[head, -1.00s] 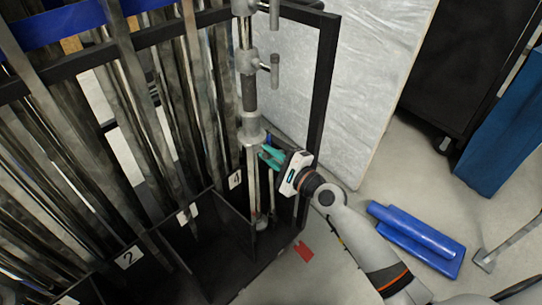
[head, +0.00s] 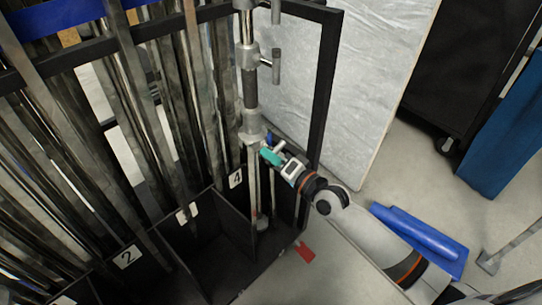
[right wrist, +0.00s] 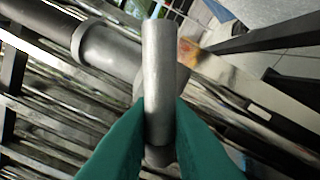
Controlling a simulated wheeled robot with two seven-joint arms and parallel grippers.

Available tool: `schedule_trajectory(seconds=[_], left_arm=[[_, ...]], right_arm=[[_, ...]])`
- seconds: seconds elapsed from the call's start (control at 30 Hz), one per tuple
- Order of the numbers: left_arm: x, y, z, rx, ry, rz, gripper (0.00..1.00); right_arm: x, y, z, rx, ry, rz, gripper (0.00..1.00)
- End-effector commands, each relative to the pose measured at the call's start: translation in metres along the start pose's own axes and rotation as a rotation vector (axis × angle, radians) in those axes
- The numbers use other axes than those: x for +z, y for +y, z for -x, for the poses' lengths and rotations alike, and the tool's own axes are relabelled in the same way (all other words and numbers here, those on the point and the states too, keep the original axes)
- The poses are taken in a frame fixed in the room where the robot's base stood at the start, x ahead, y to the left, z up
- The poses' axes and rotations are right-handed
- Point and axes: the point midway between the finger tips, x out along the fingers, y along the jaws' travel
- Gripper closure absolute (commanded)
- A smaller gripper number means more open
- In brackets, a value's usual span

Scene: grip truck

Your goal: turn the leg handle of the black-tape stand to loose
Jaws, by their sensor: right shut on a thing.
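The stand (head: 248,90) is a grey metal column with a dark band, upright at the right end of the rack. Its leg handle (right wrist: 160,70) is a short grey metal bar on the lower collar (head: 253,128). In the right wrist view, my right gripper (right wrist: 160,120) has its two teal fingers closed on the bar, one on each side. In the head view, the right gripper (head: 271,156) is just right of the column, below the collar, and its fingers partly hide the handle. My left gripper is not in view.
A black rack (head: 325,90) with numbered bays holds many metal poles to the left. A silvery panel (head: 375,90) stands behind the gripper.

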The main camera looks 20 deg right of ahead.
Motion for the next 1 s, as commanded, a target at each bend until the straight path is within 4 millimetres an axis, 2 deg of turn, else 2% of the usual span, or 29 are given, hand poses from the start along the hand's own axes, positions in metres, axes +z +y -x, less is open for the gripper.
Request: schedule_trajectory(seconds=[0.17,0.7,1.0], left_arm=[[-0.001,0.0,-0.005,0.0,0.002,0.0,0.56],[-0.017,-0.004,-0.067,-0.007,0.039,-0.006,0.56],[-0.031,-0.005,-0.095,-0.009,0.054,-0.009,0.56]], right_arm=[[0.0,-0.003,0.0,-0.003,0.003,0.171,1.0],[0.004,-0.01,0.001,-0.003,0.003,0.667,1.0],[0.005,-0.013,0.0,-0.003,0.004,0.857,1.0]])
